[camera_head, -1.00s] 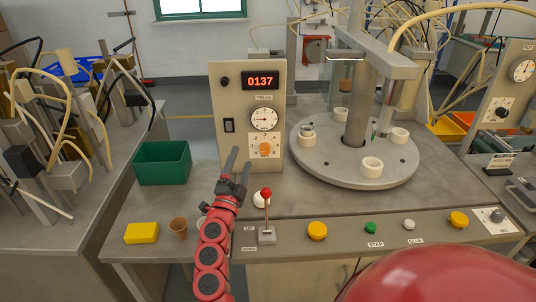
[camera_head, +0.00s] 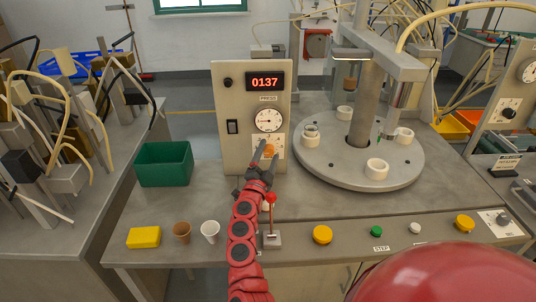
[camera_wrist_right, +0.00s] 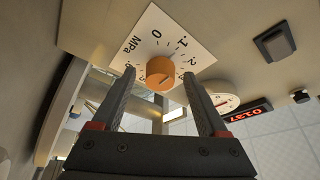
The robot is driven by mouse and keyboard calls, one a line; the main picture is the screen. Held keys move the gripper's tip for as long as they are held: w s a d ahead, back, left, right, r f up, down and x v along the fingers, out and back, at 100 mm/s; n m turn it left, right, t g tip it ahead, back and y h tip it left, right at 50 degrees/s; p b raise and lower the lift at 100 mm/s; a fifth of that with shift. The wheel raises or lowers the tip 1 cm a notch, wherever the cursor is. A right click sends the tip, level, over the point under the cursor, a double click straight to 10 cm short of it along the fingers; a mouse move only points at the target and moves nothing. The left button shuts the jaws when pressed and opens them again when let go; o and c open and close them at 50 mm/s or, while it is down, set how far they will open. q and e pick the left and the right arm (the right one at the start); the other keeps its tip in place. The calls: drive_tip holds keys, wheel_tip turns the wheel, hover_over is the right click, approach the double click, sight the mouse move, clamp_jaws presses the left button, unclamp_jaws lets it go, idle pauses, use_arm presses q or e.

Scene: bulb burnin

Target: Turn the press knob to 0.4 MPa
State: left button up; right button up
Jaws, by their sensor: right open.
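The orange press knob (camera_head: 269,150) sits on a white dial plate on the front of the press panel (camera_head: 231,165), below the round gauge (camera_head: 268,120). In the right wrist view the knob (camera_wrist_right: 160,73) shows between the fingertips, with a scale marked MPa around it. My right gripper (camera_head: 266,156) is open, its fingers pointing at the knob from the front. A gap shows on both sides of the knob in the wrist view; contact cannot be told. My left gripper is not in view.
A red display (camera_head: 265,82) reads 0137. A round turntable (camera_head: 335,168) with white cups stands right of the panel. A red-topped lever (camera_head: 271,220) stands close beside my right arm. A green bin (camera_head: 163,164), yellow block (camera_head: 143,237) and two small cups are left.

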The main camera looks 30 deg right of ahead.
clamp_jaws()
idle(0.3)
drive_tip(key=shift+m, duration=0.3)
